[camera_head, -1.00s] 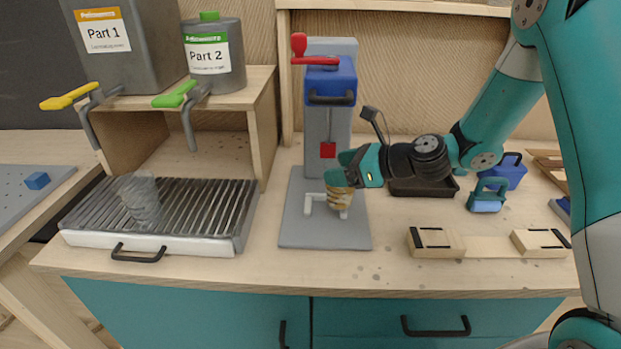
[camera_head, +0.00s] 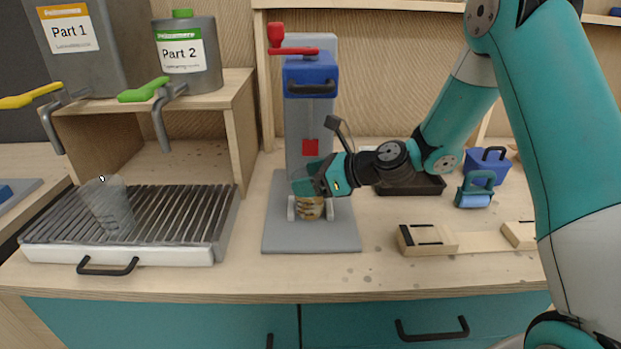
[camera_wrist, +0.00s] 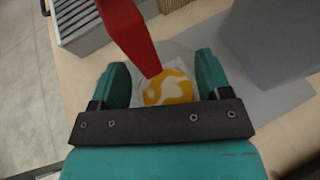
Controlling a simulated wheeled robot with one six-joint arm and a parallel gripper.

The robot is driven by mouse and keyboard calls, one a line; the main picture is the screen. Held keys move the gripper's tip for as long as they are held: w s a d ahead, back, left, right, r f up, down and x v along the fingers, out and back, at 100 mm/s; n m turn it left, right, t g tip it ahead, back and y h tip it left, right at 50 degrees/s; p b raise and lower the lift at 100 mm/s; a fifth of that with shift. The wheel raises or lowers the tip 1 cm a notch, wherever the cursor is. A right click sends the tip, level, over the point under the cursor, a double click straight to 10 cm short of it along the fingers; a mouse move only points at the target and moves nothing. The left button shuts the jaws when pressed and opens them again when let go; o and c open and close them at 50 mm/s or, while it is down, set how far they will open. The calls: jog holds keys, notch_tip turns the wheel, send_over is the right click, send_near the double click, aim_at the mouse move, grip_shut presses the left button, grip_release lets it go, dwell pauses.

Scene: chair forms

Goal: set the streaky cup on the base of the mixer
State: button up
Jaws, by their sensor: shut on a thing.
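The streaky cup (camera_head: 310,208) has brown and yellow contents. It is over the grey base (camera_head: 338,238) of the mixer (camera_head: 308,110), between two small white posts. My gripper (camera_head: 308,184) is shut on the cup from the upper right. In the wrist view the swirled yellow and white contents of the cup (camera_wrist: 168,88) show between my two teal fingers (camera_wrist: 162,84). The red mixer paddle (camera_wrist: 128,32) reaches down over the cup there. The head view does not show clearly whether the cup's bottom touches the base.
A clear empty cup (camera_head: 108,208) stands on the slatted grate (camera_head: 185,205) at left, below the Part 1 (camera_head: 75,45) and Part 2 (camera_head: 187,58) dispensers. A wooden clamp piece (camera_head: 427,240) and a dark tray (camera_head: 412,185) lie right of the mixer.

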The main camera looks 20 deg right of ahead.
jog(key=o, duration=0.7)
jog(key=shift+s+d+r, duration=0.1)
jog(key=shift+d+r, duration=0.1)
jog(key=v, duration=1.1)
jog(key=s+a+r+n+g+h, duration=0.15)
jog(key=s+a+n+g, duration=0.45)
jog(key=s+a+n, duration=0.65)
jog(key=s+r+n+g+h, duration=0.1)
jog(key=s+n+h, duration=0.1)
jog(key=s+n, duration=0.4)
jog(key=s+r+n+g+h, duration=0.1)
jog(key=s+n, duration=0.4)
jog(key=n, duration=1)
jog(key=shift+s+r+g+h+b, duration=0.3)
jog(key=shift+s+g+h+b, duration=0.1)
jog(key=shift+h, duration=0.45)
